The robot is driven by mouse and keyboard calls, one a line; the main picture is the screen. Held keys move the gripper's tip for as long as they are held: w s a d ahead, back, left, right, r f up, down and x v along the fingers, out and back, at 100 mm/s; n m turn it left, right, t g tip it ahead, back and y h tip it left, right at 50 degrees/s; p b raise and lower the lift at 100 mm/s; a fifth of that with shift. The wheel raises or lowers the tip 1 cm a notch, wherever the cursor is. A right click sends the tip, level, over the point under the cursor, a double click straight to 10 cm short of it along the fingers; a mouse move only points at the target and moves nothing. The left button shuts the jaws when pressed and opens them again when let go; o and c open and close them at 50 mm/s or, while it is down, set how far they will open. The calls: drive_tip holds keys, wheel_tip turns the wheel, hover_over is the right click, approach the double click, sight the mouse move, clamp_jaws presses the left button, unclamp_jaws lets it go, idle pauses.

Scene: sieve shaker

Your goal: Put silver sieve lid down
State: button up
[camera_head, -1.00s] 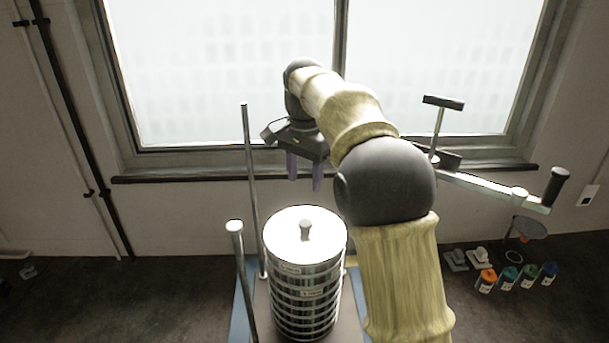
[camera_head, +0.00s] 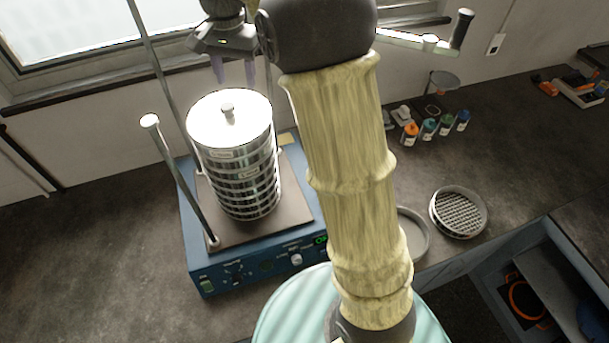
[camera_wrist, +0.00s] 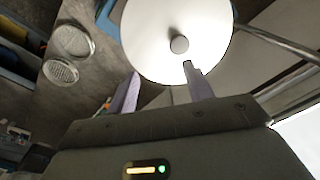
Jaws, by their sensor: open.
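The silver sieve lid (camera_head: 205,124), a bright round disc with a small knob (camera_head: 227,111), lies on top of the sieve stack (camera_head: 246,181) on the blue shaker (camera_head: 224,267). The lid also shows in the wrist view (camera_wrist: 160,35), its knob beyond the fingertips. My gripper (camera_head: 234,84) is open and empty, just behind and above the lid in the head view. Its two purple fingers also show in the wrist view (camera_wrist: 160,75), spread apart. Nothing is between them. My arm hides part of the right side of the shaker.
Metal rods (camera_head: 178,176) stand beside the stack. A loose mesh sieve (camera_head: 460,214) and a round pan (camera_head: 414,236), partly hidden by my arm, lie on the dark counter to the right. Several small bottles (camera_head: 428,128) stand farther back. The counter left of the shaker is clear.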

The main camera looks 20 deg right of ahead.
drive_tip(key=s+d+f+n+t, duration=0.1)
drive_tip(key=s+d+f+n, duration=0.2)
drive_tip(key=s+f, duration=0.4)
drive_tip(key=s+d+f+n+t, duration=0.1)
drive_tip(key=s+d+f+n, duration=0.2)
drive_tip(key=s, duration=1.1)
wheel_tip(320, 180, down, 6)
drive_tip(key=shift+d+r+n, duration=0.25)
drive_tip(key=shift+d+n, duration=0.05)
drive_tip(key=shift+d, duration=0.9)
drive_tip(key=s+b+x, duration=0.1)
drive_tip(key=b+x, duration=0.5)
drive_tip(key=shift+s+f+b, duration=0.2)
drive_tip(key=shift+f+b, duration=0.1)
drive_tip(key=shift+f, duration=0.05)
